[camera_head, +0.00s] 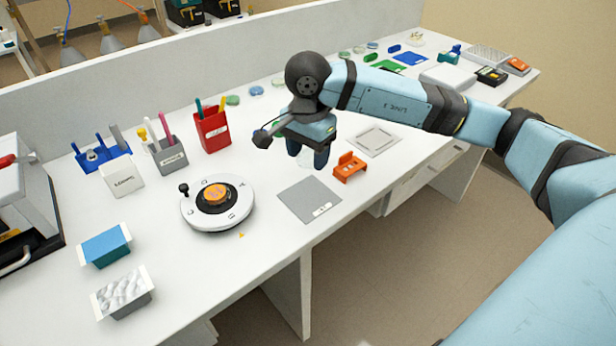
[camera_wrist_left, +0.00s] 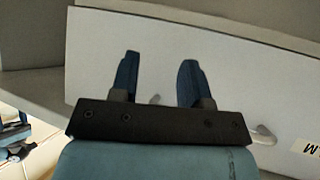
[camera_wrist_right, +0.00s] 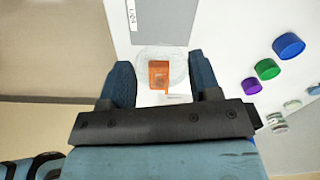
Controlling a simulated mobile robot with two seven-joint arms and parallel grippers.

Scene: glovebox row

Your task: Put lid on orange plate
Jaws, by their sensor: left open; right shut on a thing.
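The orange plate (camera_head: 217,194) is a small round orange dish on the dark centre of a white round device (camera_head: 236,215), left of the middle in the head view. My right gripper (camera_head: 308,150) is shut on a clear round lid (camera_wrist_right: 143,58) and holds it above the bench, to the right of the plate. The lid is faint between the fingertips in the head view. In the right wrist view an orange bracket (camera_wrist_right: 160,77) shows through or below the lid. My left gripper (camera_wrist_left: 157,75) is open and empty before a pale panel; the head view does not show it.
A grey mat (camera_head: 308,199) lies between the device and the orange bracket (camera_head: 349,167). A red pen cup (camera_head: 212,132) and grey cup (camera_head: 172,158) stand behind. Blue (camera_head: 105,246) and grey (camera_head: 123,293) boxes stand front left. A pale square frame (camera_head: 374,140) lies right.

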